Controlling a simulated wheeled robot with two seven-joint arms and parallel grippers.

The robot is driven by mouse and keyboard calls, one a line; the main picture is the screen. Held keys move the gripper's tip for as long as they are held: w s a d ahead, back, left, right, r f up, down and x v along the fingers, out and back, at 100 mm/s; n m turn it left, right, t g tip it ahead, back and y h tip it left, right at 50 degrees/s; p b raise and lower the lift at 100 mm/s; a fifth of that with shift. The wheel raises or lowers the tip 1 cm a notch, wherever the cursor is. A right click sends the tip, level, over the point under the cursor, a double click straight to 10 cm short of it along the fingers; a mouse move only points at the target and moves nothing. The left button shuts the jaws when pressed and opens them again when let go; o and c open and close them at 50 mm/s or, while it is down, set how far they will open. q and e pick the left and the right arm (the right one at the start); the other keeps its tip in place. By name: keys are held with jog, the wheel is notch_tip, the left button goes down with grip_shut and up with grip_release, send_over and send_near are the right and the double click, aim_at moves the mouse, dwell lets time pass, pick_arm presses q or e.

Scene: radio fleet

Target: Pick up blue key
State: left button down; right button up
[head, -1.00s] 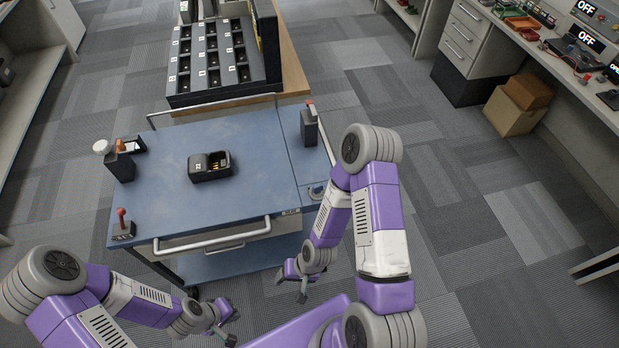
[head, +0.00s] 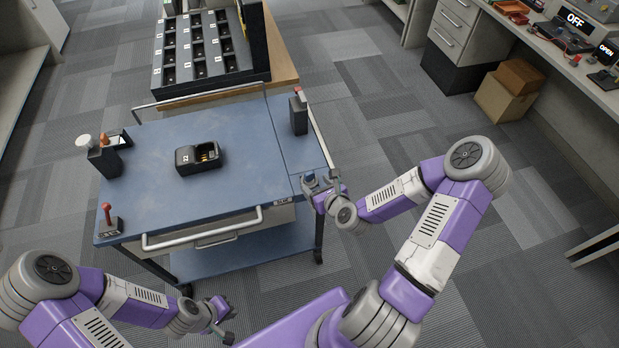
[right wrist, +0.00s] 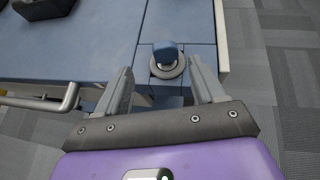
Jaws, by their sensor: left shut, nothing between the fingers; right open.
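The blue key (right wrist: 168,52) stands upright in a round grey lock (right wrist: 167,70) at the right edge of the cart top. My right gripper (right wrist: 161,80) is open, with its fingers to either side of the key's line and the key just beyond them, not gripped. In the head view, my right gripper (head: 322,187) is at the cart's front right corner, by the key (head: 309,178), which is partly hidden and small there. My left gripper (head: 225,322) is shut and empty, low in front of the cart.
The blue cart (head: 150,200) holds a black box (head: 198,158) with an open top, a red-knobbed lever (head: 109,220), and dark devices at left (head: 103,158) and right (head: 299,112). A front handle (head: 205,232) juts out. A slotted rack (head: 205,50) stands behind.

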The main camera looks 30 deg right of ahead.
aim_at(311, 177)
jog(key=x, duration=0.2)
jog(key=b+x, duration=0.1)
jog(key=x, duration=0.4)
jog(key=shift+w+d+f+b, duration=0.2)
jog(key=shift+d+b, duration=0.1)
jog(key=shift+d, duration=0.1)
jog(key=shift+r, duration=0.1)
jog(key=c, duration=1.1)
